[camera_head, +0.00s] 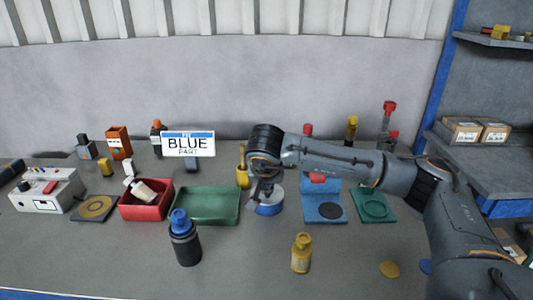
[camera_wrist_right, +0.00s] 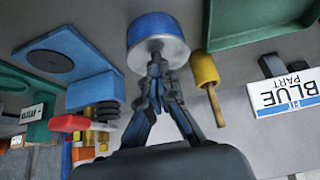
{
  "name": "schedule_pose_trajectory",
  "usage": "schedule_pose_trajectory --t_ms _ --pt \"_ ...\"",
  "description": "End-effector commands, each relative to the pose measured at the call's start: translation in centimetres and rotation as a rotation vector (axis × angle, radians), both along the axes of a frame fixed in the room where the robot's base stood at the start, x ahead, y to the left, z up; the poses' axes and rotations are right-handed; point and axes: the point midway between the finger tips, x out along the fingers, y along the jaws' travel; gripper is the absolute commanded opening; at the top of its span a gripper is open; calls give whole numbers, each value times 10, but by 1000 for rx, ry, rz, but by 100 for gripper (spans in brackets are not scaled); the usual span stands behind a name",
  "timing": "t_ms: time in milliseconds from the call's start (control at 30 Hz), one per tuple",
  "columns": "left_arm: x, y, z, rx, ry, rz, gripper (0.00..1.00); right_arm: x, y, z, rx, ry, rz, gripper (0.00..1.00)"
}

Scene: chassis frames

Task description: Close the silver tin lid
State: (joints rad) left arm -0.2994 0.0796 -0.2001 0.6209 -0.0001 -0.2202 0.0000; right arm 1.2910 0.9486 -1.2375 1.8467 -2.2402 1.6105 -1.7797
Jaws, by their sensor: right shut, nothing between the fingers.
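The tin (camera_head: 270,209) stands on the table just right of the green tray, with a blue side and a silver top. It also shows in the right wrist view (camera_wrist_right: 153,27), where its round silver lid (camera_wrist_right: 160,53) faces my fingers and appears to lie on the tin. I cannot tell whether the lid is fully seated. My right gripper (camera_head: 265,196) points down over the tin, fingers together and empty. In the wrist view its fingertips (camera_wrist_right: 158,67) are at the lid, touching or very close. The gripper hides part of the lid in the head view. My left gripper is out of view.
A green tray (camera_head: 207,219) and red bin (camera_head: 146,212) lie left of the tin. A dark bottle (camera_head: 185,247) and yellow bottle (camera_head: 301,254) stand in front.

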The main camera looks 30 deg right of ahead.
Motion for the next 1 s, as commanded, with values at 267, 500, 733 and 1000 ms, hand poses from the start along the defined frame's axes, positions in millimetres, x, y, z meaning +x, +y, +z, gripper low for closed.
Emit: schedule_pose_trajectory --t_ms 267,500,733,1000 --pt "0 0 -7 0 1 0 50 0 0 -8 0 4 1 0" --pt "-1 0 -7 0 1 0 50 -1 0 -9 1 8 2 0" --pt "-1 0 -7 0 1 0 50 -1 0 -10 1 10 2 0" --pt "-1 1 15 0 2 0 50 0 3 23 1 2 0 0"
